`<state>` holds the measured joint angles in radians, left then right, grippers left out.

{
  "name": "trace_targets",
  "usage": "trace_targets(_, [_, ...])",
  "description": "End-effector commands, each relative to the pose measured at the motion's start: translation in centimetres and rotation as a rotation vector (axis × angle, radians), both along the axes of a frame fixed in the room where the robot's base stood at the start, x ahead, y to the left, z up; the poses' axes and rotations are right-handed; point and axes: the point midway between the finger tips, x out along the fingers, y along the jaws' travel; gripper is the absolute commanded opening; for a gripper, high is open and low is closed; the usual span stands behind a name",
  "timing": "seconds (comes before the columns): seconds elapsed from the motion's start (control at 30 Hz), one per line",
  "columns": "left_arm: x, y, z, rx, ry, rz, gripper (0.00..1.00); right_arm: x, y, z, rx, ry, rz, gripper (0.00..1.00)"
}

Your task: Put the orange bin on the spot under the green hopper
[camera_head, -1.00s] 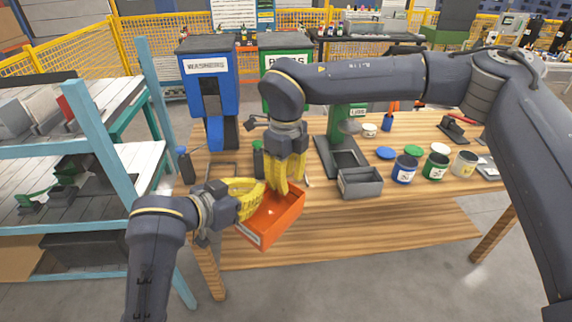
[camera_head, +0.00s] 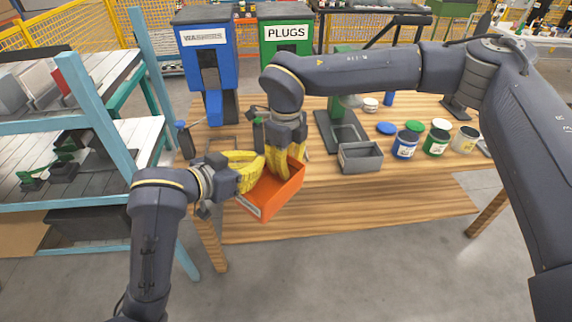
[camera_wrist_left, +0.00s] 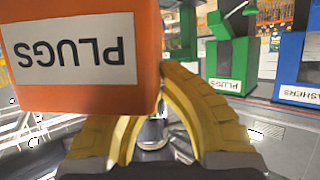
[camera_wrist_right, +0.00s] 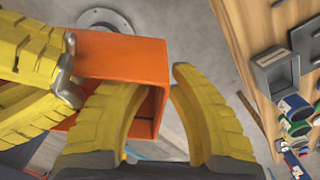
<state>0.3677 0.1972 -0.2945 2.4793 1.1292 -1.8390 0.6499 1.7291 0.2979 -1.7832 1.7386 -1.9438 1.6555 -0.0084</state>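The orange bin (camera_head: 280,196), labelled PLUGS, is held tilted at the bench's front edge. In the left wrist view its labelled end (camera_wrist_left: 75,50) fills the upper left. My left gripper (camera_head: 262,170) is shut on its rim from the left. The green PLUGS hopper (camera_head: 286,35) stands at the back of the bench. My right arm hides its lower part and the spot under it.
A grey bin (camera_head: 360,157) and several paint cans (camera_head: 405,145) are on the bench's right. A blue-posted shelf (camera_head: 100,125) stands left.

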Motion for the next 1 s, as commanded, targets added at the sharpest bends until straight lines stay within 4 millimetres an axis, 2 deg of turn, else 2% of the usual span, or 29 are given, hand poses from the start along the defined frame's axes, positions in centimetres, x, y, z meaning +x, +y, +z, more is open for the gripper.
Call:
trace_targets(0.03, [0.00, 0.00, 0.02, 0.000, 0.000, 0.000, 0.00, 0.00, 0.00, 0.01, 0.000, 0.000, 0.000, 0.11])
trace_targets(0.13, [0.00, 0.00, 0.02, 0.000, 0.000, 0.000, 0.00, 0.00, 0.00, 0.02, 0.000, 0.000, 0.000, 0.00])
trace_targets(0.47, [0.01, 0.00, 0.02, -0.001, -0.001, 0.000, 0.01, -0.05, 0.04, 0.03, 0.001, 0.001, 0.001, 0.00])
trace_targets(0.73, [0.01, 0.01, 0.01, 0.000, 0.000, 0.000, 0.31, -0.02, 0.02, 0.03, 0.001, 0.001, 0.000, 0.00])
trace_targets(1.0, [0.15, 0.15, 0.11, -0.005, -0.001, 0.004, 0.31, 0.00, 0.00, 0.03, 0.000, 0.000, 0.000, 0.00])
